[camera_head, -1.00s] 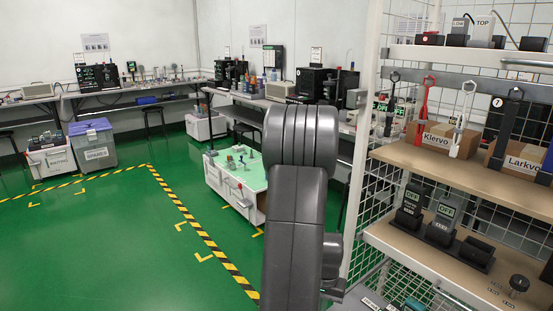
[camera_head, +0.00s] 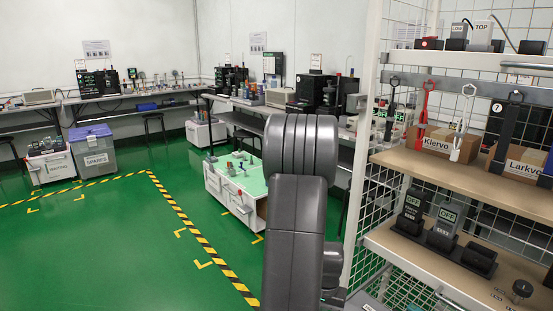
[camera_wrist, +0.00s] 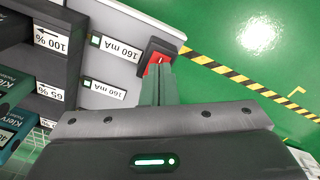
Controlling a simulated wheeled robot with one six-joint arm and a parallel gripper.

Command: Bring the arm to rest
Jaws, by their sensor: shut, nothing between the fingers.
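My arm (camera_head: 296,220) rises in the front middle of the head view, its grey links bent at a rounded joint. My gripper (camera_wrist: 158,66) is shut and empty in the wrist view, its two narrow fingers together. The fingertips overlap a red and black switch-like part (camera_wrist: 153,50) at the edge of a grey panel (camera_wrist: 112,20); I cannot tell whether they touch it. The gripper itself is hidden in the head view.
A shelf rack (camera_head: 410,243) with handheld testers (camera_head: 412,208) stands close on the right. A low cart (camera_head: 216,185) stands beyond the arm. Green floor (camera_head: 110,245) is open on the left.

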